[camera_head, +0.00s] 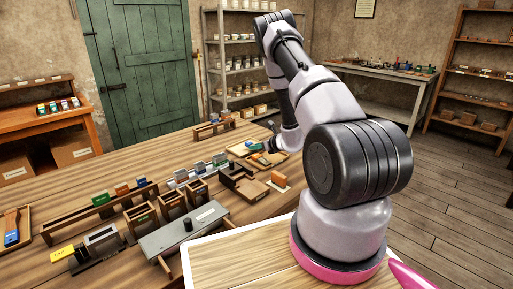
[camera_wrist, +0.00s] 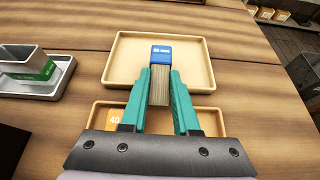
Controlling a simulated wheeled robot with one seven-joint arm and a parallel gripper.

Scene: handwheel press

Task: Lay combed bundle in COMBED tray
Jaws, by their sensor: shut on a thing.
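My gripper (camera_wrist: 159,73) has teal fingers, shut on a bundle (camera_wrist: 159,88) with a beige, layered body and a blue end cap bearing white marks too small to read. In the wrist view the bundle overlaps the near part of a shallow, pale wooden tray (camera_wrist: 122,60), which is otherwise empty. I cannot tell whether the bundle touches the tray floor. No COMBED label is readable on this tray. In the head view my gripper (camera_head: 272,139) is at the far side of the table, partly hidden by my arm, by the tray (camera_head: 233,150).
A second wooden tray (camera_wrist: 210,112) lies nearer, partly under my gripper, with an orange piece (camera_wrist: 114,116) marked 40 in it. A grey holder with a green-labelled block (camera_wrist: 40,70) stands left. Racks and a grey-topped fixture (camera_head: 180,230) fill the near table.

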